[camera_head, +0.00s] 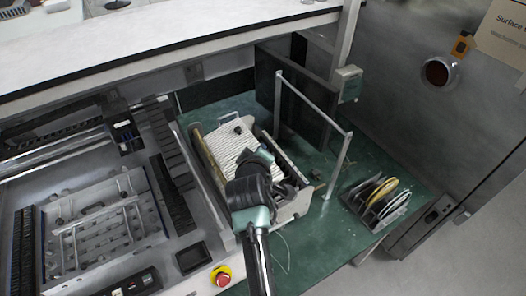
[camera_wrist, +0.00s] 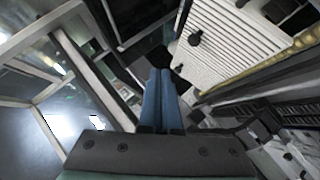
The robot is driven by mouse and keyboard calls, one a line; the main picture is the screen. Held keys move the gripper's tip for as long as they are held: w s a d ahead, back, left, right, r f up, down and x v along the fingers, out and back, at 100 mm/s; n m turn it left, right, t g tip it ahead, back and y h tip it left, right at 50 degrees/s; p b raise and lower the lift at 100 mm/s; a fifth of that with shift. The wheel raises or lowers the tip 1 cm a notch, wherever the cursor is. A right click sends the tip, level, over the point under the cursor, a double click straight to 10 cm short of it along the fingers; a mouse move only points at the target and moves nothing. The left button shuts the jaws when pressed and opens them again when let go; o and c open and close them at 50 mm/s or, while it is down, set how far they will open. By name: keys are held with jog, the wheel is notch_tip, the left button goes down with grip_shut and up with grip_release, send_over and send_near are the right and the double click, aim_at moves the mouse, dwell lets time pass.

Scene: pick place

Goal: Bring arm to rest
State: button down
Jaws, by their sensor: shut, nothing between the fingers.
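My gripper shows in the wrist view (camera_wrist: 160,74) as two blue fingers side by side, shut with nothing between them. In the head view my arm reaches up from the bottom middle. Its dark wrist hides much of what lies below, and the fingertips are hard to make out there. The arm is over the front right part of a white ribbed box (camera_head: 222,146) on the green surface. The ribbed top also shows in the wrist view (camera_wrist: 228,42), beyond and to the right of the fingers. I cannot tell how high the fingers are above it.
A small dark knob-like object (camera_head: 238,129) is on the ribbed top. A metal frame (camera_head: 340,165) stands right of the box. A rack with several discs (camera_head: 378,203) is further right. A machine with a red button (camera_head: 221,276) fills the left. A white shelf (camera_head: 180,32) crosses behind.

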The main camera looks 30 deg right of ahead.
jog(key=shift+s+a+r, duration=0.15)
jog(key=shift+s+r, duration=0.45)
jog(key=shift+s, duration=0.05)
jog(key=shift+s+a+r, duration=0.15)
jog(key=shift+s+r, duration=0.4)
jog(key=shift+s, duration=0.05)
jog(key=w+a+r+m+t+y+b, duration=0.15)
jog(key=a+r+t, duration=0.35)
jog(key=r, duration=0.8)
jog(key=a+r+m+t+b, duration=0.1)
jog(key=a+r+t+b, duration=0.15)
jog(key=a+r, duration=0.65)
jog(key=s+a+r+m+t+y+b, duration=0.1)
jog(key=s+a+r+t, duration=0.3)
jog(key=s+r, duration=0.4)
jog(key=s+a+r+m+t+y+b, duration=0.1)
jog(key=s+a+r+t+y, duration=0.3)
jog(key=r, duration=1.2)
jog(key=s+t, duration=0.2)
jog(key=s, duration=0.2)
jog(key=shift+s+a, duration=0.4)
